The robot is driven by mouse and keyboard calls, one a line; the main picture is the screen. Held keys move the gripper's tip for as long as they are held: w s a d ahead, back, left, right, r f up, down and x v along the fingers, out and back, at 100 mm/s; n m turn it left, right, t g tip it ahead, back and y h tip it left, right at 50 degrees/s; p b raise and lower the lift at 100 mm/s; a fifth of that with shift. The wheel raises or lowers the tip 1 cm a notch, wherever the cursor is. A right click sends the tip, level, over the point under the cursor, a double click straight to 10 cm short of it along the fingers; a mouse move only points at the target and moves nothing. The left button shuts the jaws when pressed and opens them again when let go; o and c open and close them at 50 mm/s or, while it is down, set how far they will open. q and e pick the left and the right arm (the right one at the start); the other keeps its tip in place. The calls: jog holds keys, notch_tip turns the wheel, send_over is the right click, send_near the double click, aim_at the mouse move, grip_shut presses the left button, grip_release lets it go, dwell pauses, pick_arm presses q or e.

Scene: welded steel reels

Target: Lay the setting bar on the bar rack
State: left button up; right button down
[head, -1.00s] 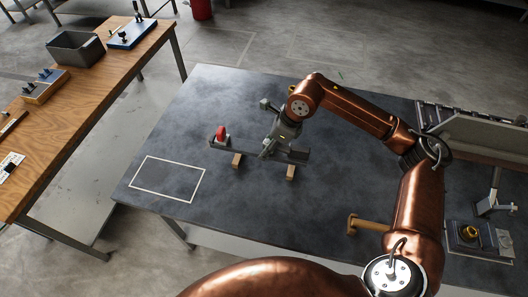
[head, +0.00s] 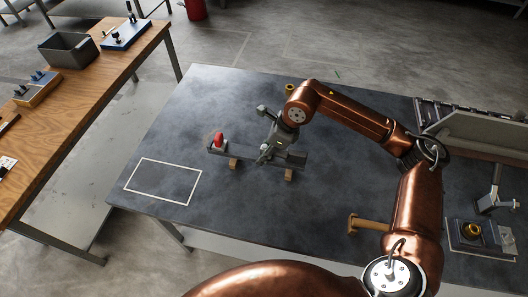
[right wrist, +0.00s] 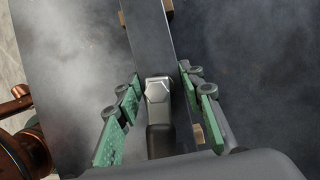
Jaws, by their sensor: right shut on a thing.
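The setting bar (head: 230,153) is a long flat grey bar over the dark table, with a red knob (head: 219,140) near its left end. My right gripper (head: 268,152) is shut on the bar, right of its middle. In the right wrist view the bar (right wrist: 148,35) runs away from me, with the green finger pads (right wrist: 168,105) on either side of it. The bar rack shows as two wooden blocks, one at left (head: 233,163) and one at right (head: 289,175), under the bar. Whether the bar touches them I cannot tell. My left gripper is out of view.
A white-outlined rectangle (head: 162,182) on the table is empty. A wooden peg-shaped piece (head: 368,223) lies near the front edge. A fixture with a brass ring (head: 471,231) stands at right. A wooden bench (head: 70,118) at left holds a grey bin (head: 68,50).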

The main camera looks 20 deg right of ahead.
aim_at(264, 146)
jog(key=shift+f+b, duration=0.5)
jog(key=shift+f, duration=0.3)
dwell(1.9)
jog(key=c, duration=1.5)
grip_release()
jog(key=shift+c, duration=0.2)
jog(key=o, duration=0.3)
jog(key=shift+f, duration=0.25)
jog(key=shift+r, duration=0.1)
jog(key=shift+r+p, duration=1.6)
jog(key=shift+r, duration=1.45)
